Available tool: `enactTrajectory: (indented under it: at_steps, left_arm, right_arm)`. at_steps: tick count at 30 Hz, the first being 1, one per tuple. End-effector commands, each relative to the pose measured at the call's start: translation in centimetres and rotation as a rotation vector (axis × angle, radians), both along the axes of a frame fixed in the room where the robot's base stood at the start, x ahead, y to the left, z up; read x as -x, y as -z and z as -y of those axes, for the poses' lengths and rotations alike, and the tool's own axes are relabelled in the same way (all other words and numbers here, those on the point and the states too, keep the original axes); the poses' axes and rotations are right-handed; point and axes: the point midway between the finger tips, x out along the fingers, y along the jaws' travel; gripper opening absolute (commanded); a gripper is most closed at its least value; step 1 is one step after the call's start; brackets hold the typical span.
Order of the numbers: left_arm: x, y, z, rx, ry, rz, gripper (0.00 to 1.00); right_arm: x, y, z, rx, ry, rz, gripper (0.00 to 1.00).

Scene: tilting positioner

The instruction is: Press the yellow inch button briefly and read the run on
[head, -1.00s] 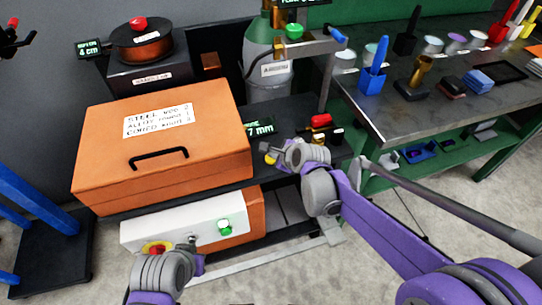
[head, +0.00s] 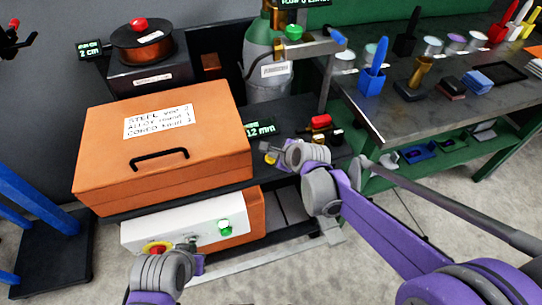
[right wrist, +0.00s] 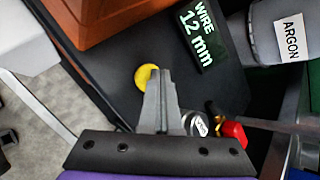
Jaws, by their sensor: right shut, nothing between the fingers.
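The yellow button (right wrist: 144,77) is a round cap on the dark bench top, partly covered by my right gripper's fingers. My right gripper (right wrist: 160,74) is shut and empty, its fingertips at the button's edge; whether they touch it I cannot tell. In the head view my right gripper (head: 271,150) is over the button (head: 269,160), of which a sliver shows. The wire display (head: 260,128) reads 12 mm, and it reads the same in the right wrist view (right wrist: 196,34). My left gripper (head: 192,246) is near the white panel; its fingers are unclear.
A red knob (right wrist: 233,132) and a silver labelled knob (right wrist: 197,124) stand close right of my right gripper. An orange case (head: 165,143) is to the left. The white panel (head: 205,213) carries a red stop button and a green button. The spool display (head: 90,50) reads 2 cm.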

Motion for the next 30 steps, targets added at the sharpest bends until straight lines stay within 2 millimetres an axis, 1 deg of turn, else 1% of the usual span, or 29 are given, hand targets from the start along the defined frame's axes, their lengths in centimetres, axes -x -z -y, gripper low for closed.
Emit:
enactTrajectory:
  at_steps: [1, 6, 16, 19, 30]
  left_arm:
    - [0.0, -0.4, 0.0, 0.000, 0.000, 0.001, 0.00]
    - [0.0, -1.1, 0.0, 0.000, 0.000, 0.004, 0.00]
    - [0.0, -1.1, 0.0, 0.000, 0.000, 0.004, 0.00]
    - [0.0, -1.4, 0.0, 0.000, 0.000, 0.005, 0.00]
    - [-0.2, -4.3, 0.0, 0.000, 0.000, 0.014, 0.00]
  right_arm:
    - [0.0, -0.5, 0.0, 0.000, 0.000, 0.000, 0.00]
    - [0.0, -1.3, 0.0, 0.000, 0.000, 0.000, 0.00]
    - [0.0, -1.3, 0.0, 0.000, 0.000, 0.000, 0.00]
    - [0.0, -1.7, 0.0, 0.000, 0.000, 0.000, 0.00]
    - [0.0, -5.4, 0.0, 0.000, -0.001, 0.002, 0.00]
